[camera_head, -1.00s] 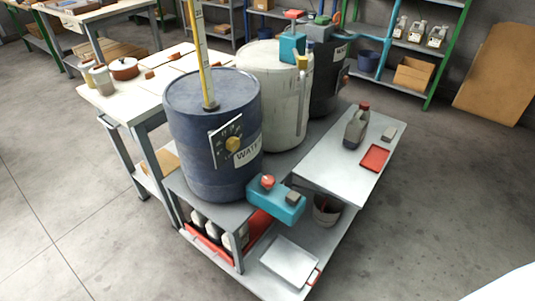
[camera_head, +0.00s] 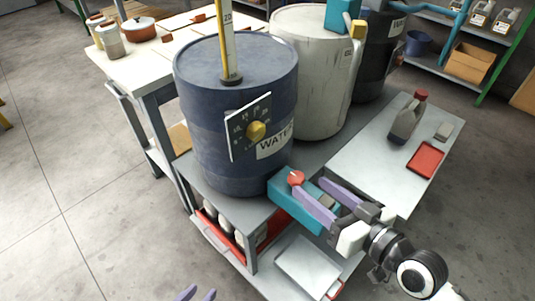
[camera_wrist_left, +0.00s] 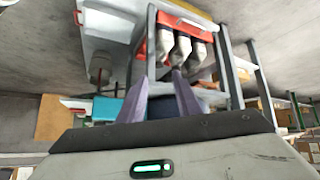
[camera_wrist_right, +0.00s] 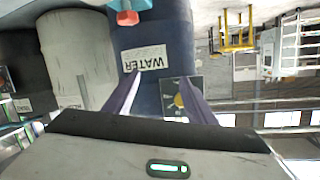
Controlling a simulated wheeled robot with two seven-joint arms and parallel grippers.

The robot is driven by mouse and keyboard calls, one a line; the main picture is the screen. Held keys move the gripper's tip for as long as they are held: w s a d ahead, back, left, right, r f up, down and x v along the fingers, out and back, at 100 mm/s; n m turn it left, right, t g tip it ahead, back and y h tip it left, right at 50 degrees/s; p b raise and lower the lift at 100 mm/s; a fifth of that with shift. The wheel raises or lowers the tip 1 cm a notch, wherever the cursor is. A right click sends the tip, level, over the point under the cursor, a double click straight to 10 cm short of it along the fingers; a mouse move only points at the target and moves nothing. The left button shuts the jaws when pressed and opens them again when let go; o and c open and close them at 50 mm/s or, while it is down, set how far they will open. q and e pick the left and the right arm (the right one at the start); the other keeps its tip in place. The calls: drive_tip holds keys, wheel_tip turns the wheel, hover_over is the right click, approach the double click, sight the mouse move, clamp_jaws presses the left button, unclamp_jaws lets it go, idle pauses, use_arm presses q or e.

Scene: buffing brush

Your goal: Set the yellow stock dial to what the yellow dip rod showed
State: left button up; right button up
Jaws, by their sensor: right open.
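The yellow stock dial (camera_head: 256,131) is a knob on a dark scale plate on the blue WATER drum (camera_head: 205,150). Its numbers are too small to read. The yellow dip rod (camera_head: 229,45) stands upright in the drum top, cut off by the picture's upper edge; a "20" shows on its scale. My right gripper (camera_head: 308,187) is open and empty, below and right of the dial, over the teal box. In the right wrist view the dial (camera_wrist_right: 179,101) lies ahead, near the right-hand finger. My left gripper (camera_head: 198,293) is open and empty at the bottom edge, apart from the cart.
A teal box (camera_head: 283,203) with a red button (camera_head: 296,178) sits at the cart's corner below the drum. A cream drum (camera_head: 300,75) and a dark drum (camera_head: 375,60) stand behind. A side shelf (camera_head: 365,165) holds a bottle (camera_head: 408,120) and a red tray (camera_head: 426,160).

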sight(260, 133)
drive_tip(key=w+a+r+n+y+b, duration=0.1)
drive_tip(key=a+r+n+y+b, duration=0.2)
drive_tip(key=r, duration=0.5)
use_arm(q)
drive_tip(key=f, duration=0.2)
drive_tip(key=p, duration=0.1)
drive_tip(key=shift+w+d+f, duration=0.2)
drive_tip(key=shift+w+f, duration=0.05)
drive_tip(key=shift+f, duration=0.15)
use_arm(e)
drive_tip(key=shift+m+y, duration=0.4)
drive_tip(key=shift+y, duration=0.3)
drive_tip(key=x, duration=1)
drive_tip(key=shift+w+a+f, duration=0.1)
drive_tip(key=shift+w+a, duration=0.05)
drive_tip(key=shift+a, duration=0.1)
drive_tip(key=shift+c, duration=0.2)
drive_tip(key=c, duration=1)
